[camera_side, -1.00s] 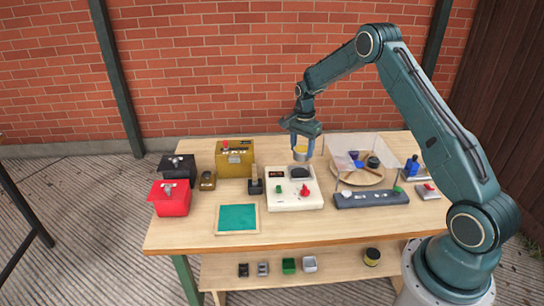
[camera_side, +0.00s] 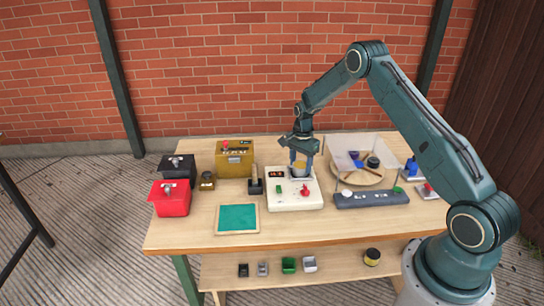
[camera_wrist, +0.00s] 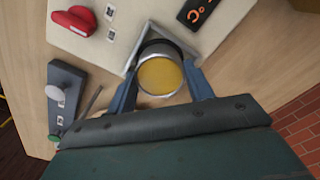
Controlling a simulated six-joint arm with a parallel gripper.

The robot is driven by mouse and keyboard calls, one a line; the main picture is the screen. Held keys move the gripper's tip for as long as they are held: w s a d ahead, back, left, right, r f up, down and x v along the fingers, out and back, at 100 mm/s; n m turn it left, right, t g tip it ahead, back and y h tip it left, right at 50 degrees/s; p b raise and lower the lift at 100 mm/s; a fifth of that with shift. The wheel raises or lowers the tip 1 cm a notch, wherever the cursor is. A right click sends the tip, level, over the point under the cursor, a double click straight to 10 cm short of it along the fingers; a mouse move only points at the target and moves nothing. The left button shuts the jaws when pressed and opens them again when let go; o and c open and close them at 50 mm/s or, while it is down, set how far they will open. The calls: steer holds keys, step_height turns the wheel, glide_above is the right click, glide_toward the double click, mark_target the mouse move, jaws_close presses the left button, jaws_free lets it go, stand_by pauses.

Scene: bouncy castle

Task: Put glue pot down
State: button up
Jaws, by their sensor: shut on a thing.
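The glue pot (camera_wrist: 160,76) is a small round metal pot with yellow-amber contents, seen from above in the wrist view. My gripper (camera_wrist: 163,90) has its two blue fingers on either side of the pot and is shut on it. In the side view my gripper (camera_side: 301,167) is low over the back right of a cream console (camera_side: 296,203), and the pot (camera_side: 299,171) shows between the fingers. The pot is over a dark round spot on the console with a grey angled frame around it. I cannot tell whether its base touches.
The console carries a red knob (camera_side: 305,191), a green button and a dark display. A clear-sided box with a round wooden board (camera_side: 361,176) and a dark control bar (camera_side: 371,199) stand to the right. A black-handled lever (camera_side: 255,183) stands to the left. A green mat (camera_side: 237,218) lies in front.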

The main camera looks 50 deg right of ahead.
mark_target(301, 165)
steer(key=shift+f, duration=0.1)
steer(key=o, duration=1.2)
steer(key=shift+c, duration=0.2)
step_height(301, 165, up, 12)
steer(key=shift+r, duration=0.2)
stand_by(0.4)
